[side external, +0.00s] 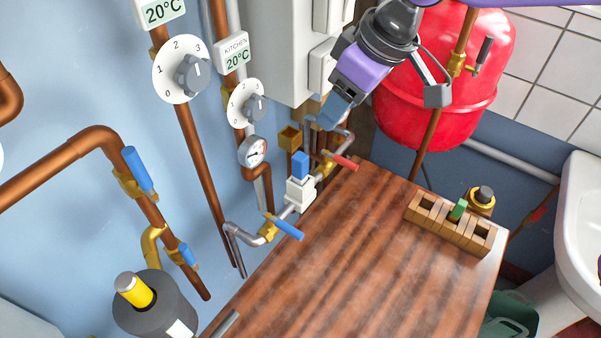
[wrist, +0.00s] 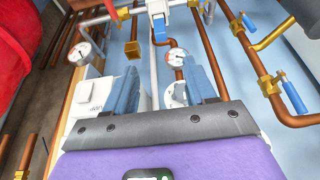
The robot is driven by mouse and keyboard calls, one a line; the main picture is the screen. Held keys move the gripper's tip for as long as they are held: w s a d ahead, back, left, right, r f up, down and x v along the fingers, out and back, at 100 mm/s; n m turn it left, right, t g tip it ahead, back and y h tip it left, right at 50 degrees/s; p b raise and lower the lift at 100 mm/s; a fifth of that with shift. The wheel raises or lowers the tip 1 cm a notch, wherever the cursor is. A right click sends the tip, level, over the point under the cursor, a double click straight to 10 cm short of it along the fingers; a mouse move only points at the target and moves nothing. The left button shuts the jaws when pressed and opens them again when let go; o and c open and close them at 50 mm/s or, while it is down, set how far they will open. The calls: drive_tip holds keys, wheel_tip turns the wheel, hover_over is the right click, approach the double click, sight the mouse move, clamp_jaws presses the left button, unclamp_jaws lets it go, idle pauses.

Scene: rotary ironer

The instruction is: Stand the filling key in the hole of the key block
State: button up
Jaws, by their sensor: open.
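The wooden key block (side external: 425,218) lies at the right of the wooden bench top, with square holes in its top. A small green piece (side external: 459,209) stands in its middle. A blue upright piece (side external: 300,165), which looks like the filling key, stands in a white fitting (side external: 300,194) on the pipe beside the bench's left edge. My gripper (side external: 328,120) hangs above and behind it to the right, apart from it. In the wrist view its two blue-grey fingers (wrist: 161,68) are spread, with nothing held between them.
A brass open-topped box (side external: 290,137), a gauge (side external: 253,151) and pipework stand near the white fitting. A red valve lever (side external: 344,161) and a blue one (side external: 288,229) reach over the bench edge. A red tank (side external: 440,85) stands behind. The bench middle (side external: 365,255) is clear.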

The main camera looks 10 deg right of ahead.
approach(301, 157)
drive_tip(key=x, duration=0.4)
drive_tip(key=shift+f, duration=0.35)
drive_tip(key=shift+x, duration=3.05)
drive_tip(key=shift+w+a+r, duration=0.1)
clamp_jaws()
